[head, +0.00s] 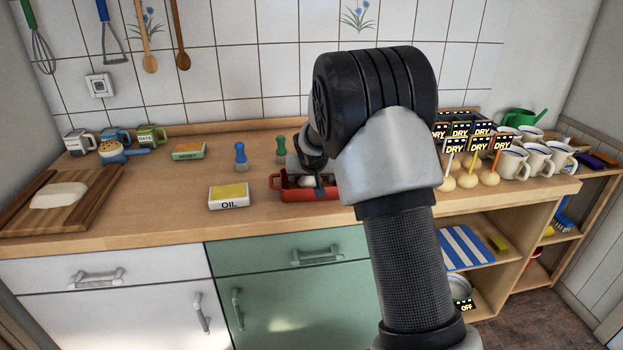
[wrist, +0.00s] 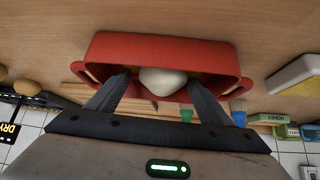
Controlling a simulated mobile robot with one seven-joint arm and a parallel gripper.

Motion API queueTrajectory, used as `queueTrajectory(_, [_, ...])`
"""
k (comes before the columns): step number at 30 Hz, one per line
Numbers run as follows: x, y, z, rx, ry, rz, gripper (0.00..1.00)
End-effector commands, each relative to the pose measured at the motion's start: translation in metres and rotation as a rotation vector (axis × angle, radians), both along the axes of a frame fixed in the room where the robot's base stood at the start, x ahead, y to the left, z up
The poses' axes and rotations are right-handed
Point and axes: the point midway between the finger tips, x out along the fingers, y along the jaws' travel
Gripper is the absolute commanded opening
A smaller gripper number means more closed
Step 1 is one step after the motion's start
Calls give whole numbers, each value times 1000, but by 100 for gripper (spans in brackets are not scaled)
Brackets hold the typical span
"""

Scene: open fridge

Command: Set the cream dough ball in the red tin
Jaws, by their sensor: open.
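The red tin (head: 296,194) stands on the wooden counter, partly hidden behind my arm in the head view. It also shows in the wrist view (wrist: 160,45), where its near wall faces me. The cream dough ball (wrist: 162,80) is in the tin, between my fingers; a small part of it shows in the head view (head: 306,181). My gripper (wrist: 160,84) is open, with its fingertips reaching into the tin, one on each side of the ball. I cannot tell whether the ball rests on the tin's floor.
A box marked OIL (head: 229,196) stands left of the tin. Blue (head: 240,156) and green (head: 281,150) brushes stand behind it. A cutting board (head: 62,205) with dough lies far left. Cups (head: 513,162) and several round items with DRY signs crowd the right. The counter's front left-centre is clear.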

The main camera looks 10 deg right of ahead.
Motion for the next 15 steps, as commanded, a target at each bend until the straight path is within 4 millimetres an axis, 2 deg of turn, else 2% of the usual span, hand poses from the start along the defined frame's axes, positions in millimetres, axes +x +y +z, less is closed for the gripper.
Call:
queueTrajectory(5, [-5,1,11,0,-2,1,74])
queueTrajectory(15, [-51,8,64,1,-4,1,74])
